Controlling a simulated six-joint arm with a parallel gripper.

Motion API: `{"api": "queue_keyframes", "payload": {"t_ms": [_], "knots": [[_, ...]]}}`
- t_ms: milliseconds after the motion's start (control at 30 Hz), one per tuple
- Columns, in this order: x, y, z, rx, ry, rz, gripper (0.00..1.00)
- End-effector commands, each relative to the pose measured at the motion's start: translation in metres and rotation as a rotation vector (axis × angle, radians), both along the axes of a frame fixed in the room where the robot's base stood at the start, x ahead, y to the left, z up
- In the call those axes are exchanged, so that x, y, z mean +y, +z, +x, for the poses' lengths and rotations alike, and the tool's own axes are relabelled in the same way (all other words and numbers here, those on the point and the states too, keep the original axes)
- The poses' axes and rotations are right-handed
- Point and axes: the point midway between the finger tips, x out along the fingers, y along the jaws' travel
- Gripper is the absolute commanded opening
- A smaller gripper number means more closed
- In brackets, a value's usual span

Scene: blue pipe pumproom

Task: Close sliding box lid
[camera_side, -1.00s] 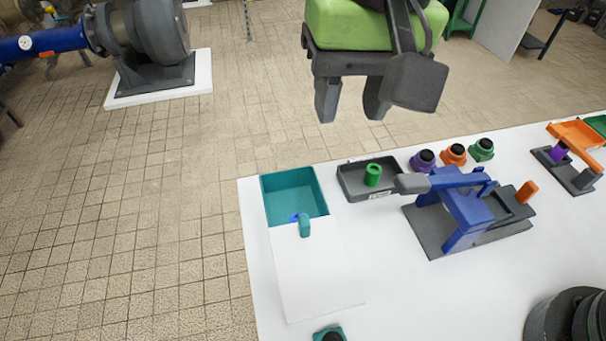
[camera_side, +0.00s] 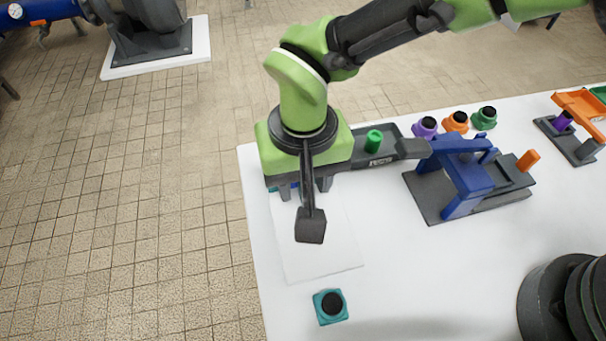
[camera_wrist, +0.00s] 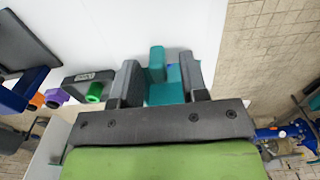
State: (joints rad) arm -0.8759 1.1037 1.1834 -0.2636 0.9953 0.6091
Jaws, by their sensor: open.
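The flat white sliding lid (camera_side: 335,258) lies on the white table, drawn toward the front of the side view. The teal box (camera_wrist: 166,94) shows as a small open strip in the wrist view, and my arm hides nearly all of it in the side view. The lid's teal handle (camera_wrist: 157,60) stands between my fingers in the wrist view. My gripper (camera_side: 305,188) is open and low over the box, its fingers (camera_wrist: 160,80) apart on both sides of the handle. I cannot tell whether either finger touches it.
A dark tray with a green cylinder (camera_side: 374,140) is close on the right of my gripper. A blue lever fixture (camera_side: 465,185) stands farther right. Purple, orange and green buttons (camera_side: 456,121) line the back. A teal button (camera_side: 330,306) sits in front of the lid.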

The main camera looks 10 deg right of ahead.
Motion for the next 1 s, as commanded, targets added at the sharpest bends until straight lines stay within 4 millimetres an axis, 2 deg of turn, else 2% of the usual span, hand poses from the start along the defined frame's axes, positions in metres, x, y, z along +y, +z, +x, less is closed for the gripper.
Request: {"api": "queue_keyframes", "payload": {"t_ms": [300,333,500,733,1000], "knots": [[0.0,-0.003,0.0,-0.001,0.0,0.001,0.4],[0.0,-0.003,0.0,-0.001,0.0,0.001,0.36],[0.0,-0.003,0.0,-0.001,0.0,0.001,0.0],[0.001,-0.003,0.003,-0.002,-0.001,0.002,0.0],[0.001,-0.004,0.03,-0.002,0.0,0.001,0.0]]}}
